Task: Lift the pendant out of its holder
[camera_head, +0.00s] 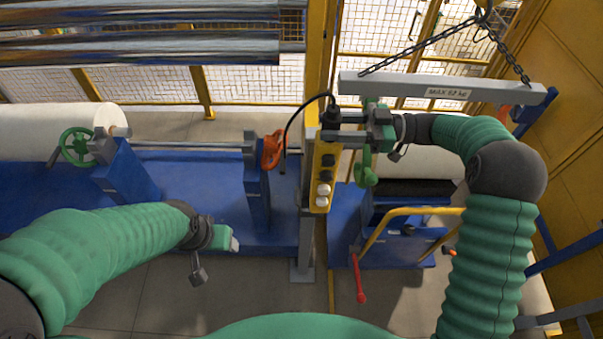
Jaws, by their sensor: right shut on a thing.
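The pendant (324,178) is a long yellow control box with black and pale buttons, upright near the picture's middle. Its black upper end has a black cable looping off to the left. My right gripper (336,128) comes in from the right and is shut on the pendant's upper end. The holder cannot be made out clearly; the pendant hangs in front of a grey post (307,225), and I cannot tell whether they touch. My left gripper (232,239) is low at the left, apart from the pendant; its fingers do not show clearly.
A grey lifting beam (445,88) hangs on chains above my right arm. Blue roller stands (128,172) and a white roll (60,128) are at left. An orange handle (272,149) is near the pendant. A yellow rail (405,212) and red lever (358,280) are at lower right.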

